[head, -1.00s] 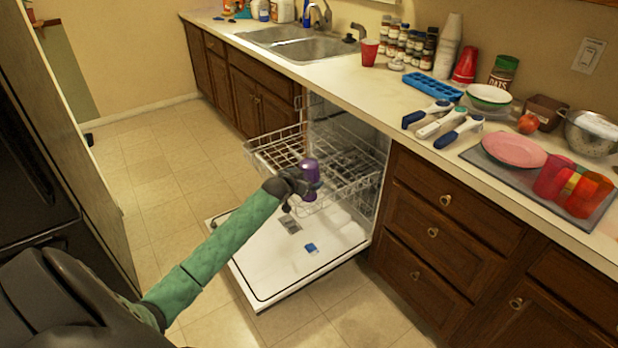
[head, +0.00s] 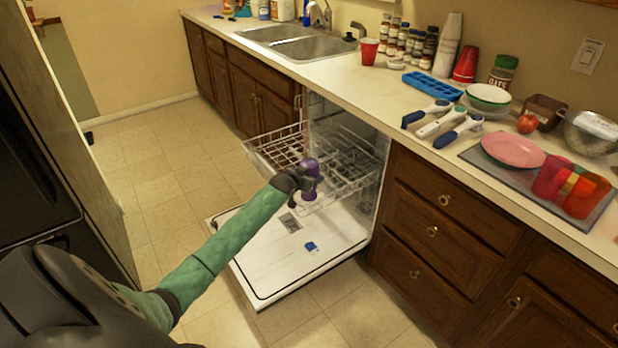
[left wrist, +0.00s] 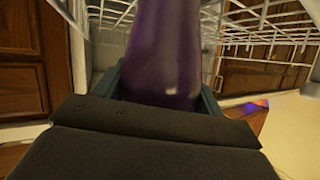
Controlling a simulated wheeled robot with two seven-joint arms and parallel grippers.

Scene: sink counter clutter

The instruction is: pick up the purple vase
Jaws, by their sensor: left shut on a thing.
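The purple vase (head: 309,168) is upright in the head view, at the dishwasher's pulled-out upper rack. My left gripper (head: 305,186) reaches it from the left and is shut on it. In the left wrist view the vase (left wrist: 165,50) fills the middle, between the gripper's jaws (left wrist: 163,90). Its lower part is hidden by the gripper. I cannot tell whether the vase touches the rack. My right gripper is not in view.
The dishwasher door (head: 300,255) lies open with a small blue item (head: 311,247) on it. The wire rack (head: 275,150) surrounds the vase's area. Drawers (head: 440,225) stand to the right. The counter above holds a pink plate (head: 513,151), cups and scoops. Floor at left is clear.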

